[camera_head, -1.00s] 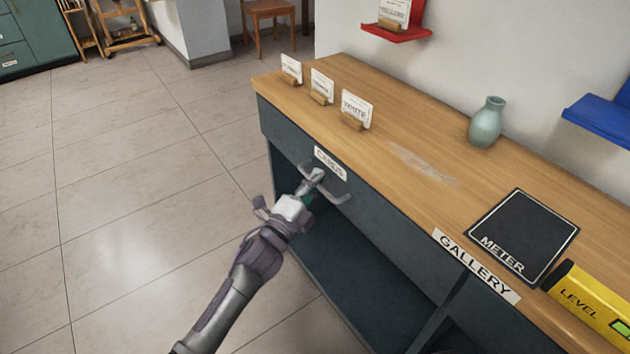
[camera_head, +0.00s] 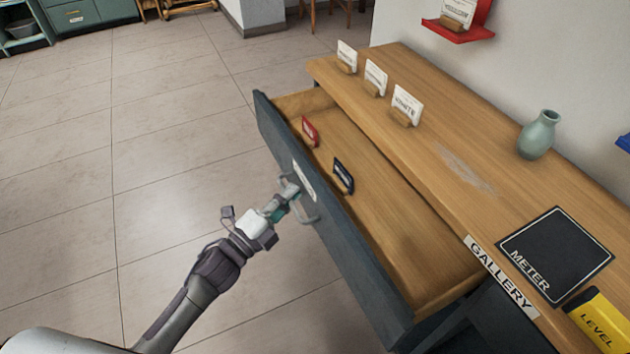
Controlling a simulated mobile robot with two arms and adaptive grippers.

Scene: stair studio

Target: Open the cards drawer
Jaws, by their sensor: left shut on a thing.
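The cards drawer (camera_head: 345,240) stands pulled out from the wooden-topped counter, its wooden inside showing. Its dark front carries a white label (camera_head: 304,181) and a grey bar handle (camera_head: 306,214). My left gripper (camera_head: 287,194) is shut on the handle, in front of the drawer. Inside the drawer a red card holder (camera_head: 310,131) stands toward the far end and a dark blue one (camera_head: 343,175) nearer the middle. My right gripper is not in view.
On the counter (camera_head: 440,135) stand several white cards in wooden holders (camera_head: 405,105), a green vase (camera_head: 538,135), a black METER pad (camera_head: 556,252) and a yellow level (camera_head: 600,322). A red wall shelf (camera_head: 458,30) hangs behind. The tiled floor at left is clear.

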